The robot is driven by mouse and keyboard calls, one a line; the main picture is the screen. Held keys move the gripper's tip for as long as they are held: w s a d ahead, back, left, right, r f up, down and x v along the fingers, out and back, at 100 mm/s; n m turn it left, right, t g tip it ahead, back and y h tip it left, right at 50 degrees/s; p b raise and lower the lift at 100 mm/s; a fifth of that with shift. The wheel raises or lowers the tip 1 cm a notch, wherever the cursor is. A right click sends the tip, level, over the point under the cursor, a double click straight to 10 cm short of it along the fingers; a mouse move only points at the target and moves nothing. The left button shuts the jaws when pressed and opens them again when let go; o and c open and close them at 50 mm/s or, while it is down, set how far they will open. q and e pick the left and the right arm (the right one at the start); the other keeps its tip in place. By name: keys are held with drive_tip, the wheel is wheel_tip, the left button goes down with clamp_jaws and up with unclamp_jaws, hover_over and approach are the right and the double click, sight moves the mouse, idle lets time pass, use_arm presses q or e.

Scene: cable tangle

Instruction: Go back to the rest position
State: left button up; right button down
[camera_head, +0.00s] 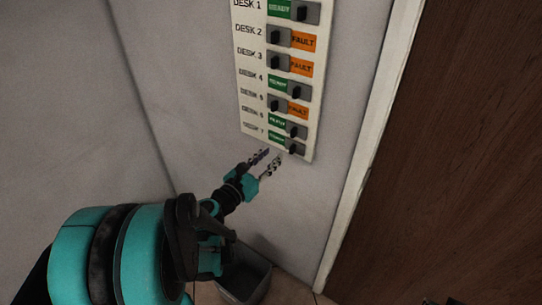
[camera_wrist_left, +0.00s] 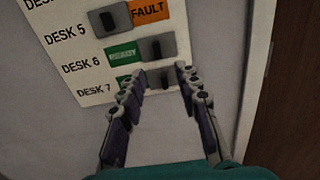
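My left gripper (camera_head: 271,158) is in front of the wall, at the lower end of a white switch panel (camera_head: 252,83). In the left wrist view the two fingers of the left gripper (camera_wrist_left: 159,76) are spread apart with nothing held between them. The DESK 7 switch (camera_wrist_left: 160,79) shows between and just beyond the fingertips. I cannot tell whether a fingertip touches the panel. The fingers partly cover the green DESK 7 label. My right gripper is not clearly seen in either view.
DESK 1, 4, 6 and 7 show green labels; DESK 2, 3 and 5 show orange FAULT labels (camera_head: 303,41). A brown door (camera_head: 460,150) with a pale frame (camera_head: 372,145) stands right of the panel. A grey bin (camera_head: 246,278) is on the floor below my left arm.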

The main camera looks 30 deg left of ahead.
use_arm(q)
drive_tip(key=s+d+f+m+g+h, duration=0.1)
drive_tip(key=s+d+f+m+g, duration=0.15)
drive_tip(key=d+m, duration=0.55)
drive_tip(key=s+d+f+m+g+h, duration=0.2)
drive_tip(key=d+f+m+g, duration=0.15)
drive_tip(key=d+m, duration=0.4)
drive_tip(key=s+f+m+g+y, duration=0.1)
drive_tip(key=s+m+g+y, duration=0.1)
drive_tip(key=s+m, duration=0.3)
drive_tip(key=s+a+f+m+g+y+b, duration=0.1)
drive_tip(key=s+m, duration=0.5)
drive_tip(key=m, duration=0.8)
drive_tip(key=shift+f+g+y, duration=0.8)
drive_tip(key=shift+g, duration=0.2)
drive_tip(key=shift+m, duration=0.25)
